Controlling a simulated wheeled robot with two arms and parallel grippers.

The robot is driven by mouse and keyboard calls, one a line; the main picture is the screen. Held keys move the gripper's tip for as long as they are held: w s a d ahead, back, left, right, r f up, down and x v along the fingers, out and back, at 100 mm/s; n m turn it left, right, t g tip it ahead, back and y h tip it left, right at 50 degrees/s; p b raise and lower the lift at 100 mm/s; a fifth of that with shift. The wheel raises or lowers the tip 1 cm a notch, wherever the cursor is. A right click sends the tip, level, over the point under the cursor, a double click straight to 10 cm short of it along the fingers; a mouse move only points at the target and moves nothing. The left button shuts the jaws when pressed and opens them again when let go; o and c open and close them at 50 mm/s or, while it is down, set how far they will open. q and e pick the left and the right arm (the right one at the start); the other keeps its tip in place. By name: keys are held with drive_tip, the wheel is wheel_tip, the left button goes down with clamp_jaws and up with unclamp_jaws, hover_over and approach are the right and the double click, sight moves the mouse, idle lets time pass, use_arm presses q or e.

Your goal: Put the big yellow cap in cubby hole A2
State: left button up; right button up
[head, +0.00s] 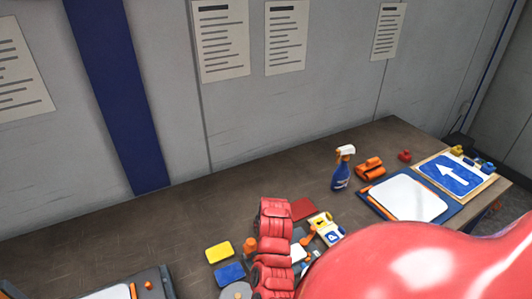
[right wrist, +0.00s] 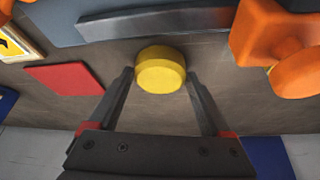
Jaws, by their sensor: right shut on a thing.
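The big yellow cap (right wrist: 160,76) is a round, thick yellow disc at the top middle of the right wrist view. My right gripper (right wrist: 159,72) has its two dark fingers on either side of the cap, shut on it at the fingertips. The grey-brown table top shows behind the cap. I cannot make out the cap or the right gripper's fingers in the head view. My left gripper is not in view. No cubby hole marked A2 can be made out in either view.
A blue spray bottle (head: 341,170), a white board (head: 407,198) and a blue arrow sign (head: 452,172) stand or lie on the right of the table (head: 130,228). Yellow (head: 218,252) and blue (head: 230,273) blocks lie nearer. An orange part (right wrist: 283,45) shows close by.

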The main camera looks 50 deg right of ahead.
drive_tip(key=shift+f, duration=0.2)
drive_tip(key=o, duration=1.1)
drive_tip(key=shift+r, duration=0.1)
drive_tip(key=shift+r, duration=0.2)
drive_tip(key=b+v, duration=0.2)
drive_tip(key=v, duration=0.3)
drive_tip(key=shift+r, duration=0.1)
drive_tip(key=p+v, duration=0.3)
drive_tip(key=v, duration=0.3)
drive_tip(key=shift+s+r, duration=0.2)
